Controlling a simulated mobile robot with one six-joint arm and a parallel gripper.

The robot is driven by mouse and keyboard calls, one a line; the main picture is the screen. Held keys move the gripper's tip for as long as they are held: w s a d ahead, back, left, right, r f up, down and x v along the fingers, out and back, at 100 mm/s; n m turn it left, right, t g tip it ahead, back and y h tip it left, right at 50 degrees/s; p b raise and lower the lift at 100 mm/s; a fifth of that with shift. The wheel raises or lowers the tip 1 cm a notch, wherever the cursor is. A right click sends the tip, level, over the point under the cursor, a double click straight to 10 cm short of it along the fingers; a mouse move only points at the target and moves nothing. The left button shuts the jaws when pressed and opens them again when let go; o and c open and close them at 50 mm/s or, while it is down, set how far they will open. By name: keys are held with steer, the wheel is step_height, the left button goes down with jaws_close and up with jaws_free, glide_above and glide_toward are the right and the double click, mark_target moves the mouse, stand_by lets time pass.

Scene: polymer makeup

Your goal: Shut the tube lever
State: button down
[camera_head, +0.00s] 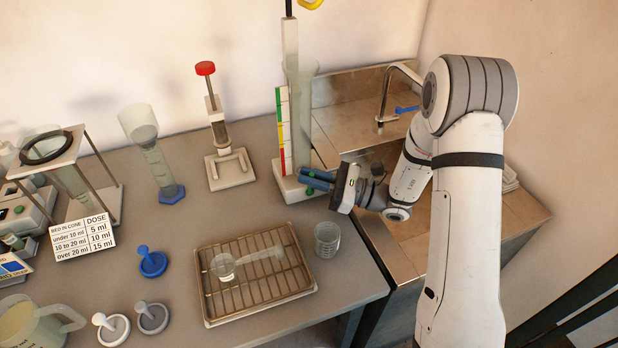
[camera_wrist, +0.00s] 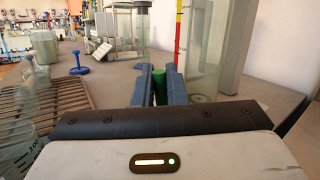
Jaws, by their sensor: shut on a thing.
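The tall clear tube (camera_head: 300,110) stands upright on a white stand (camera_head: 291,50) with a green, yellow and red scale strip (camera_head: 283,130). It also shows in the wrist view (camera_wrist: 208,45). My gripper (camera_head: 306,181) is at the foot of the tube, coming in from the right. In the wrist view its two blue fingers (camera_wrist: 157,72) are shut on a green lever end (camera_wrist: 159,88). A bit of green (camera_head: 310,191) shows by the fingers in the head view. The rest of the lever is hidden, so I cannot tell its angle.
A wire rack tray (camera_head: 207,297) and a small beaker (camera_head: 327,239) stand in front of the gripper. A red-topped press (camera_head: 229,166) and a measuring cylinder (camera_head: 155,160) stand to the left. A sink (camera_head: 380,155) with a tap (camera_head: 381,100) lies behind my arm.

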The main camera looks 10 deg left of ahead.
steer(key=c, duration=1.6)
jaws_free()
steer(key=shift+o, duration=0.2)
steer(key=shift+d, duration=0.15)
steer(key=d, duration=0.2)
steer(key=d+f, duration=0.1)
steer(key=d, duration=0.4)
steer(key=shift+s+d+f+b, duration=0.15)
steer(key=shift+d+f+b, duration=0.1)
steer(key=shift+f+b, duration=0.05)
